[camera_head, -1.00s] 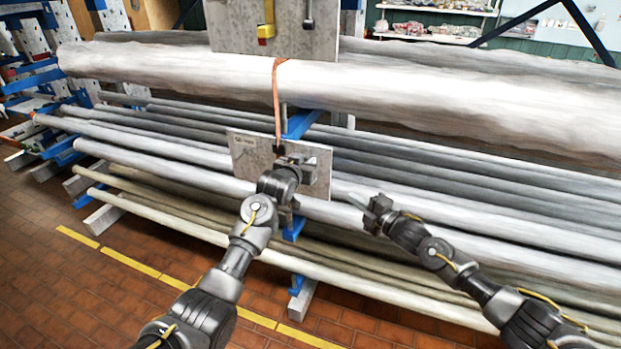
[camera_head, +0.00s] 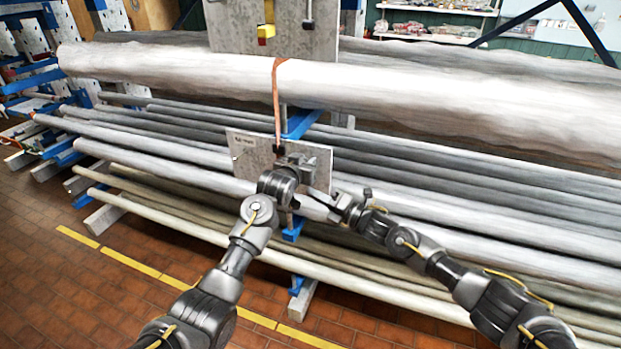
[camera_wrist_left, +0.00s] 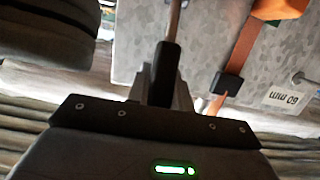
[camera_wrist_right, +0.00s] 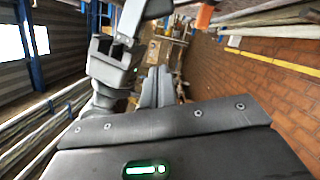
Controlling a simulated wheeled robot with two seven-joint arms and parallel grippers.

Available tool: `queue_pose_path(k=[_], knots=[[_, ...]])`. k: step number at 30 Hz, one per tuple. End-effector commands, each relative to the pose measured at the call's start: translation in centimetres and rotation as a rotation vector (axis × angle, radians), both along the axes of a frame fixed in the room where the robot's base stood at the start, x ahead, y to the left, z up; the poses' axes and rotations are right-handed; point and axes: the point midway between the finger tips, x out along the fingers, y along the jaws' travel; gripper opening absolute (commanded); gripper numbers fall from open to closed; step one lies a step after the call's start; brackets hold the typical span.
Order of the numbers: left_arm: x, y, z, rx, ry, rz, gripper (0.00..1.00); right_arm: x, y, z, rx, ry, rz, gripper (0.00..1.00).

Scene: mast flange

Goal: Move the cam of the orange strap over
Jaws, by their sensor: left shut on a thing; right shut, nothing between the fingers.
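The orange strap (camera_head: 276,100) hangs over the large grey pole down to the lower metal plate (camera_head: 245,155) in the head view. In the left wrist view the strap (camera_wrist_left: 241,50) runs along the plate through a dark band, with an orange block (camera_wrist_left: 280,9) at the top. My left gripper (camera_head: 292,168) is in front of the lower plate. It is shut on a black handle (camera_wrist_left: 164,72) with a grey rod, beside the strap. My right gripper (camera_head: 328,203) is shut and empty, just below and right of the left one; its closed fingers show in the right wrist view (camera_wrist_right: 157,88).
An upper plate (camera_head: 225,25) carries a yellow and red block (camera_head: 266,33) and a dark-ended lever (camera_head: 308,20). Long grey poles (camera_head: 450,100) lie on blue rack arms behind both grippers. The brick floor (camera_head: 60,290) in front is open.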

Motion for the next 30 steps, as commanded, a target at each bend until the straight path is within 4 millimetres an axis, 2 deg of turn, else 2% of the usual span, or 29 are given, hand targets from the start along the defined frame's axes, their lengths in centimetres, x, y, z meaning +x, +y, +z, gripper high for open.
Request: queue_pose_path(k=[1, 5, 9, 15, 30], knots=[[0.0, -0.1, -0.1, 0.001, 0.001, -0.001, 0.0, 0.6, 1.1, 0.2, 0.0, 0.0, 0.001, 0.0], [0.0, -0.1, -0.1, 0.001, 0.001, -0.001, 0.0, 1.9, 3.3, 0.4, 0.0, 0.001, 0.001, 0.0], [0.0, 0.0, -0.1, 0.0, 0.001, -0.001, 0.0, 3.8, 2.6, 1.3, -0.001, -0.001, -0.002, 0.0], [0.0, 0.0, -0.1, 0.0, 0.001, 0.0, 0.0, 5.1, 2.2, 1.9, 0.0, 0.001, 0.0, 0.0], [0.0, 0.0, -0.1, 0.0, 0.002, -0.001, 0.0, 5.8, 1.9, 2.4, 0.006, 0.018, -0.001, 0.0]])
